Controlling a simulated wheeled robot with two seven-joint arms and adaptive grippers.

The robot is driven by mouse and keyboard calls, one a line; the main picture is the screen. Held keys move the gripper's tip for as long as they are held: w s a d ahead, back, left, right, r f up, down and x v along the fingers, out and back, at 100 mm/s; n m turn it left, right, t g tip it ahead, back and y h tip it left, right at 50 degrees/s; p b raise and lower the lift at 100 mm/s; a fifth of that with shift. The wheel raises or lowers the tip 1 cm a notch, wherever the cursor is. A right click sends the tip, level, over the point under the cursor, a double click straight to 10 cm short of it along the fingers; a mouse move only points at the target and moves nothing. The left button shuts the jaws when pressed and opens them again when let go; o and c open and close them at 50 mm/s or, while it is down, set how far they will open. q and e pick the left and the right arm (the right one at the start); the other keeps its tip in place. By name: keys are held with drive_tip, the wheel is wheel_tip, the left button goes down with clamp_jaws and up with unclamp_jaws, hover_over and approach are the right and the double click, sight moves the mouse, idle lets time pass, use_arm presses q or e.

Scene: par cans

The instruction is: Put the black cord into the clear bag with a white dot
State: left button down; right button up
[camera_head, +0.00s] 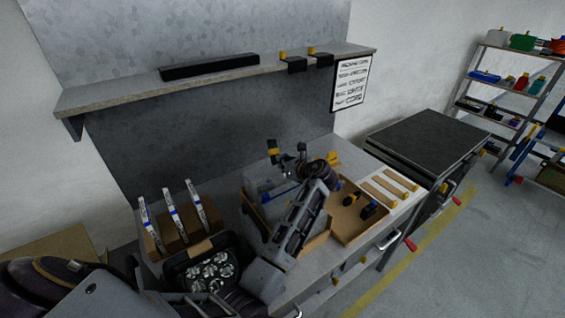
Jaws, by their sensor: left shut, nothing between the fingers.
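My left arm reaches in from the lower left over the workbench, and its gripper (287,160) is above the bench near an open cardboard box. The gripper is shut and empty, small in the view and partly hidden by my own wrist. A pale, see-through shape (262,187), perhaps a clear bag, stands in the box (252,214) beneath and left of the gripper. I cannot make out a white dot on it. Small black items with yellow parts (368,210) lie in a cardboard tray (345,232) right of my arm; I cannot tell whether one is the black cord. My right gripper is not in view.
A shelf (120,97) overhangs the bench's back. A dark-topped cabinet (430,138) stands to the right, with open floor beyond.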

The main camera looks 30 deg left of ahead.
use_arm(q)
drive_tip(key=c, duration=1.6)
unclamp_jaws()
drive_tip(key=shift+o, duration=0.2)
drive_tip(key=c, duration=0.4)
drive_tip(key=shift+o, duration=0.2)
drive_tip(key=shift+r, duration=0.1)
